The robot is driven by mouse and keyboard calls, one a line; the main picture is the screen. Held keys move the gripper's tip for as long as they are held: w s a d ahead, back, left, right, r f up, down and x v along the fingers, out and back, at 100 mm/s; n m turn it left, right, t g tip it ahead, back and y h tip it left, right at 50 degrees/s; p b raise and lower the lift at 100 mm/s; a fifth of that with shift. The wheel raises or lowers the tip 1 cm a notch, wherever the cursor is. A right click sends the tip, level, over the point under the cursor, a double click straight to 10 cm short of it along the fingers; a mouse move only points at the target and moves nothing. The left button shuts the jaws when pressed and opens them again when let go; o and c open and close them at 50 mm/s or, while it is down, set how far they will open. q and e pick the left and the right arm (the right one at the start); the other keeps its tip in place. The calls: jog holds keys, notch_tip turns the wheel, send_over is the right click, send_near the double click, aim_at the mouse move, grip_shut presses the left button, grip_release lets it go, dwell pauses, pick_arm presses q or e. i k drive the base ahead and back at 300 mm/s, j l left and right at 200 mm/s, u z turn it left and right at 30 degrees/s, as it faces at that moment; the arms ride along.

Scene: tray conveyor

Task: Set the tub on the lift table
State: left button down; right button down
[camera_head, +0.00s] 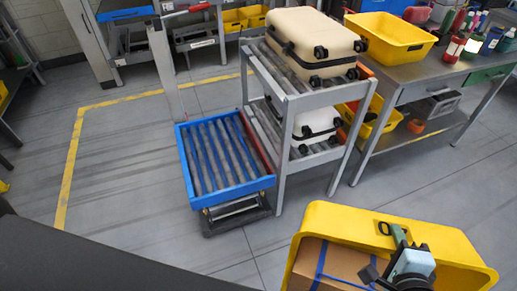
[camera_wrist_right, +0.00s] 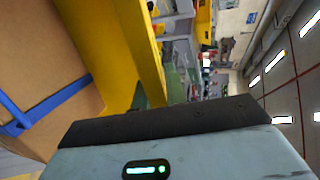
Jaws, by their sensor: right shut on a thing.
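The yellow tub (camera_head: 455,249) is in the lower right of the head view, with a strapped cardboard box (camera_head: 335,266) inside. My right gripper (camera_head: 397,238) is shut on the tub's rim. The right wrist view shows the tub's yellow wall (camera_wrist_right: 122,45) close to the gripper and the box (camera_wrist_right: 40,60) with its blue strap. The lift table (camera_head: 225,203) has a blue frame around grey rollers and stands low on the floor, left of and beyond the tub. Its top is empty. The tub's underside is hidden. My left gripper is not in view.
A grey roller rack (camera_head: 287,150) with pale cases (camera_head: 315,35) stands right beside the lift table. A workbench (camera_head: 400,92) with another yellow bin (camera_head: 390,40) and bottles is at the upper right. Open floor (camera_head: 120,160) lies left of the lift table.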

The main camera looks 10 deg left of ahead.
aim_at(216, 147)
jog(key=i+j, duration=0.1)
jog(key=j, duration=0.3)
jog(key=i+j+u, duration=0.1)
jog(key=j, duration=0.25)
jog(key=i+j, duration=0.1)
jog(key=j, duration=0.3)
jog(key=i+j+u, duration=0.1)
jog(key=j, duration=0.25)
jog(key=i+j+u, duration=0.1)
jog(key=j, duration=0.3)
jog(key=i+j, duration=0.2)
jog(key=j, duration=0.15)
jog(key=i+j+u, duration=0.1)
jog(key=j, duration=0.25)
